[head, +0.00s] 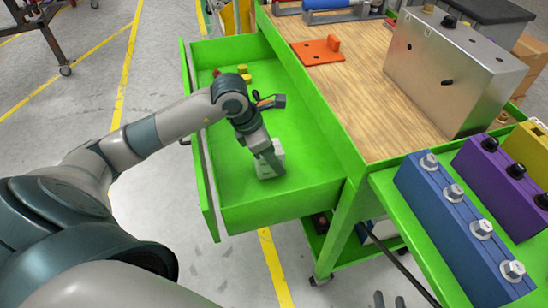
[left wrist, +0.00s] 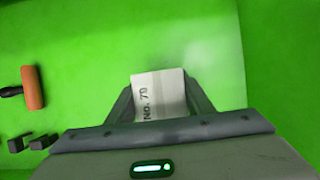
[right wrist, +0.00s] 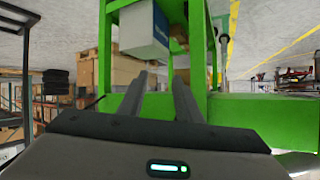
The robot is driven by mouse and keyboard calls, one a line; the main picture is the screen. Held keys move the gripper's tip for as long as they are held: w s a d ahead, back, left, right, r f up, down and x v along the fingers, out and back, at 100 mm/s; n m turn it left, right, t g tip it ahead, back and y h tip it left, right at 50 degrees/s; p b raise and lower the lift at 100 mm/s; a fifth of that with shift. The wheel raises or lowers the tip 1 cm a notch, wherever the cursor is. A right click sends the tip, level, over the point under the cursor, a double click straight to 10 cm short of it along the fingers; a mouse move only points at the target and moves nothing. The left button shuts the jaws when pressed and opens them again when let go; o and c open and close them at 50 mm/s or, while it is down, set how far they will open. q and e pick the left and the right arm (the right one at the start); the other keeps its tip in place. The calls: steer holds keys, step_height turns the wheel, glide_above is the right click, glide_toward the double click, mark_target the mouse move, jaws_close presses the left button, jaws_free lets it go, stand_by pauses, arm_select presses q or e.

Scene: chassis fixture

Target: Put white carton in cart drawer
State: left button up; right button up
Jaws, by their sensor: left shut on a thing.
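The white carton (head: 271,164) is inside the open green cart drawer (head: 265,211), towards its near end. In the left wrist view the carton (left wrist: 158,92) shows a "No. 79" label. My left gripper (head: 267,149) points down into the drawer and is shut on the carton, one finger on each side. The carton is at or just above the drawer floor; I cannot tell whether it touches. My right gripper (right wrist: 162,82) is open and empty, beside the cart's green frame; in the head view only its fingertips (head: 389,301) show at the bottom edge.
Small yellow pieces (head: 243,73) and an orange-handled tool (head: 265,98) lie farther back in the drawer. The wooden cart top (head: 350,95) holds a metal box (head: 455,70) and an orange bracket (head: 320,50). Blue blocks with bolts (head: 465,225) stand on the right.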

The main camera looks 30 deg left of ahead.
arm_select(q)
steer(key=shift+f, duration=0.2)
arm_select(e)
steer(key=shift+w+r, duration=0.1)
steer(key=shift+r, duration=0.05)
arm_select(q)
steer(key=shift+f, duration=0.1)
arm_select(e)
steer(key=shift+w+r, duration=0.1)
arm_select(q)
steer(key=o, duration=1.3)
arm_select(e)
steer(key=shift+a+r+t, duration=0.15)
steer(key=shift+r+t, duration=0.05)
steer(key=shift+t, duration=0.1)
arm_select(q)
steer(key=p+v, duration=0.1)
steer(key=v, duration=1.1)
arm_select(e)
steer(key=s+f+g, duration=0.1)
steer(key=s+d+f+g, duration=0.1)
steer(key=s+f+g, duration=0.1)
steer(key=f, duration=0.1)
steer(key=shift+d+h, duration=0.4)
